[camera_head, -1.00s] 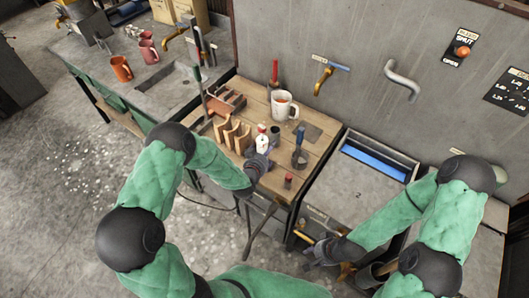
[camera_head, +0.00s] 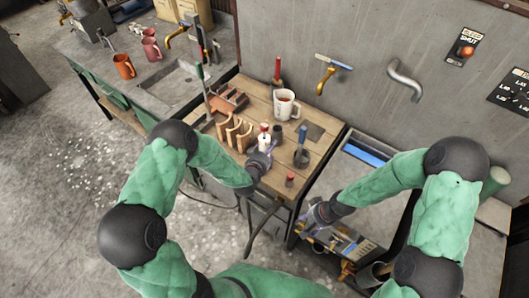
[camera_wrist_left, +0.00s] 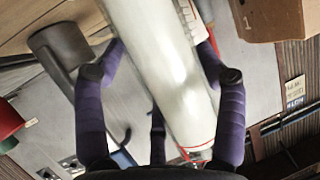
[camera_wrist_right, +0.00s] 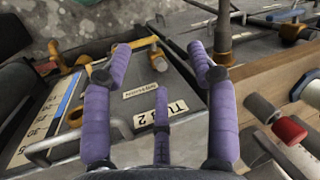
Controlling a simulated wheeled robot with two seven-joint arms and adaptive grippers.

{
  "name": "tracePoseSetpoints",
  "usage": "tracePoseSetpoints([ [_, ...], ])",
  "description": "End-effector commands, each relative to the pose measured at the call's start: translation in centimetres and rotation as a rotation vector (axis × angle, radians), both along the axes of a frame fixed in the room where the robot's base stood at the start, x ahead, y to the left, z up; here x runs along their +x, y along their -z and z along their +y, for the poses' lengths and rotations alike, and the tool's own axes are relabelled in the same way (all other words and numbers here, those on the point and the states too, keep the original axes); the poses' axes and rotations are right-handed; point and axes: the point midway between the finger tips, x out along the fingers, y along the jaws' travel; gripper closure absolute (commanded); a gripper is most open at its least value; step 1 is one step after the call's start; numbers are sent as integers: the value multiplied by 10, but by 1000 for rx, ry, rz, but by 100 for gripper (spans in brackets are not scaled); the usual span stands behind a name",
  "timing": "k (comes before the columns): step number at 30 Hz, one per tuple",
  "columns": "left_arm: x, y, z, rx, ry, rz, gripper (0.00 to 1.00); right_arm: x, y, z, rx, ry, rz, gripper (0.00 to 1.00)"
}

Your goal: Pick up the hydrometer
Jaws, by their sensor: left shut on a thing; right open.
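My left gripper (camera_head: 262,160) is shut on a white cylinder (camera_head: 264,142) with a red top, at the wooden bench. In the left wrist view the white cylinder (camera_wrist_left: 155,60) runs between the purple fingers, and a thin red line rings its lower end. I cannot tell whether its base touches the bench. My right gripper (camera_head: 318,213) is open and empty, beside the front right corner of the bench. In the right wrist view its fingers (camera_wrist_right: 163,62) are spread above a grey surface with labels. I cannot make out which item is the hydrometer.
A white mug-like jug (camera_head: 285,104), a wooden rack (camera_head: 236,134), a dark blue-handled tool (camera_head: 301,150) and a small red-topped item (camera_head: 289,180) stand on the wooden bench (camera_head: 318,165).

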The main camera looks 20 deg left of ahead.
Motion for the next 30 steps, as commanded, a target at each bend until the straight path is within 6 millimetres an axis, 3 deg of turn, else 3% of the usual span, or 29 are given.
tracePoseSetpoints([
  [3, 0, 1, 0, 0, 0, 2, 88, 37, -21, 11, -35, -89, -35, 42],
  [8, 0, 1, 0, 1, -1, 2, 88, 98, -41, 13, -64, -240, -113, 42],
  [14, -1, 1, 0, 0, 0, 2, 88, 179, -86, 17, -93, -462, -225, 42],
  [18, -1, 1, 0, 0, 0, 2, 88, 228, -128, 19, -111, -623, -300, 42],
  [24, -1, 1, 0, 0, 0, 3, 88, 285, -201, 23, -131, -852, -405, 42],
  [28, -1, 1, 0, 0, 0, 3, 88, 312, -254, 25, -140, -1004, -473, 42],
  [30, -1, 1, 0, 0, 0, 3, 88, 316, -276, 37, -125, -1112, -498, 42],
])
